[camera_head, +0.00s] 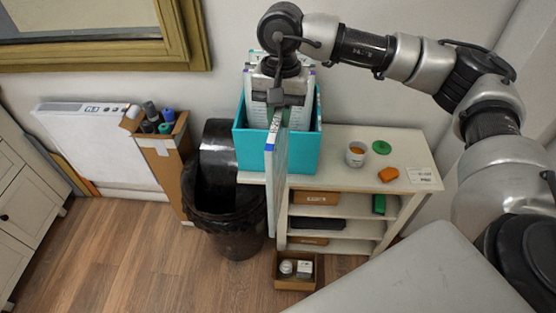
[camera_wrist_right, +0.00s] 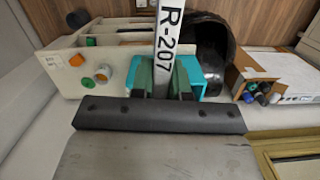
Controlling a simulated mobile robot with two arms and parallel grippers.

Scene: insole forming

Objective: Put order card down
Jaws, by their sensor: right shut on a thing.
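The order card (camera_head: 277,175) is a thin pale panel with a white edge strip. It hangs upright in front of the teal bin (camera_head: 302,155), seen nearly edge-on in the head view. In the right wrist view its edge (camera_wrist_right: 171,40) reads "R-207". My right gripper (camera_head: 277,97) is shut on the card's top end, above the front of the bin. The gripper's fingers also show in the right wrist view (camera_wrist_right: 165,85). The bin holds other upright panels at its back, partly hidden by my wrist. My left gripper is in neither view.
A white shelf (camera_head: 345,150) holds a cup (camera_head: 357,154), a green lid (camera_head: 381,147) and an orange piece (camera_head: 388,174). A black trash bin (camera_head: 222,220) stands left of it. A cardboard box of rolls (camera_head: 165,160) stands farther left. The wood floor in front is mostly clear.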

